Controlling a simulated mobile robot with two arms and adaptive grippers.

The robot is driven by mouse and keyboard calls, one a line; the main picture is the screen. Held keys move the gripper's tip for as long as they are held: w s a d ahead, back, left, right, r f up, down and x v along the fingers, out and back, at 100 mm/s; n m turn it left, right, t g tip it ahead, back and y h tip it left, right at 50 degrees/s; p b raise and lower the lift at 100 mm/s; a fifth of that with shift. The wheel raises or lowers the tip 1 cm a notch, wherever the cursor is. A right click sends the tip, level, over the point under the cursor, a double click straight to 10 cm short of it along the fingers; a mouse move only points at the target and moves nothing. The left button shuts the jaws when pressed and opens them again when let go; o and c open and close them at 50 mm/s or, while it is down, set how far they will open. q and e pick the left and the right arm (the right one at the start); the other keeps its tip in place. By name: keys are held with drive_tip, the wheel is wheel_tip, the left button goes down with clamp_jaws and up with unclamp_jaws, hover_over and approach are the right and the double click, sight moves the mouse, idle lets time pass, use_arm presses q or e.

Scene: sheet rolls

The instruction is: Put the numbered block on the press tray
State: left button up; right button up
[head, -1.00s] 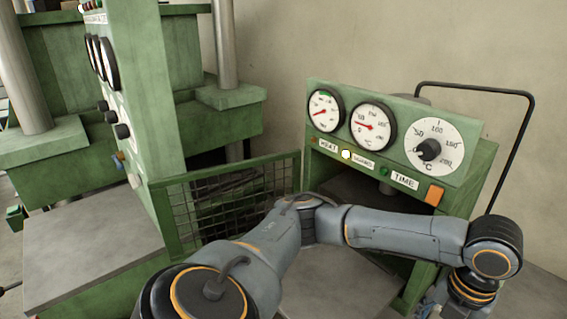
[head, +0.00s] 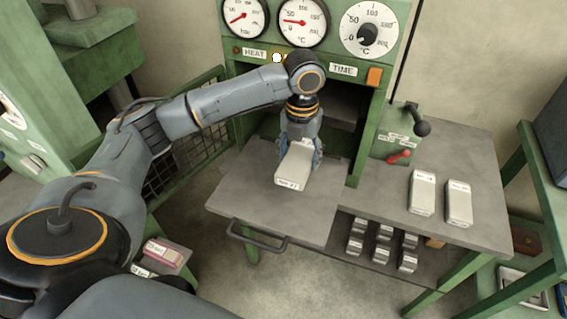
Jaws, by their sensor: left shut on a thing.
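A pale numbered block (head: 292,168) with a small label on its front end is in my left gripper (head: 303,150). The gripper points down and is shut on the block, over the grey press tray (head: 240,200) in front of the green press. I cannot tell whether the block touches the tray. Two similar labelled blocks, one (head: 422,193) and another (head: 458,204), stand on the grey side table at the right. My right gripper is not in view.
The press panel has dials and an orange switch (head: 374,76). A lever box (head: 401,140) with a red handle stands right of the tray. Several metal blocks (head: 382,242) sit on a lower shelf. A tray handle (head: 257,237) sticks out in front. A green rack is at the far right.

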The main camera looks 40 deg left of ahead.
sight(288, 158)
use_arm(q)
drive_tip(key=a+f, duration=0.2)
drive_tip(key=w+a+f, duration=0.1)
drive_tip(key=a+f, duration=0.1)
drive_tip(key=shift+p, duration=0.3)
drive_tip(key=shift+w+a+f, duration=0.25)
drive_tip(key=shift+w+f, duration=0.05)
drive_tip(key=shift+f, duration=0.3)
drive_tip(key=f, duration=0.1)
drive_tip(key=f+p, duration=0.1)
drive_tip(key=f, duration=0.1)
drive_tip(key=shift+a, duration=0.4)
drive_tip(key=shift+w+f, duration=0.1)
drive_tip(key=shift+f, duration=0.35)
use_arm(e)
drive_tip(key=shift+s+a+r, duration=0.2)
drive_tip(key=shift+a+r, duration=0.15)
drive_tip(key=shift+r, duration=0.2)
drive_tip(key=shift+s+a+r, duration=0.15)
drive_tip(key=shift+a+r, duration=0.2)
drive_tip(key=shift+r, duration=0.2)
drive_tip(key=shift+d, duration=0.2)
use_arm(q)
drive_tip(key=o, duration=1.5)
drive_tip(key=shift+f, duration=0.15)
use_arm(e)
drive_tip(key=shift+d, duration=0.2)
